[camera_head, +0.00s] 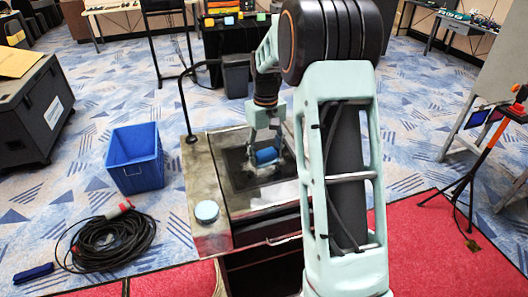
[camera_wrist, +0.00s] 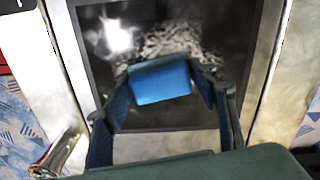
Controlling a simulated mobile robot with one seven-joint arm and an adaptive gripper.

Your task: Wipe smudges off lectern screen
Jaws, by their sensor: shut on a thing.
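The lectern (camera_head: 207,241) stands below my arm with a dark screen set in its sloped metal top. The screen (camera_head: 228,180) also shows in the wrist view (camera_wrist: 105,75), with a patch of pale smudges (camera_wrist: 175,42) beyond my gripper and a bright glare spot at its upper left. My gripper (camera_head: 262,160) is over the screen, shut on a blue block-like wiper (camera_wrist: 160,82). The wiper lies at or just above the glass; contact cannot be told. In the head view, my arm covers the right part of the lectern.
A round light-blue-topped object (camera_head: 207,211) sits on the lectern's near left corner. A thin gooseneck microphone (camera_head: 187,110) rises at its left edge. A blue bin (camera_head: 134,160) and a coiled black cable (camera_head: 112,238) are on the floor at left. A tripod stand (camera_head: 478,165) is at right.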

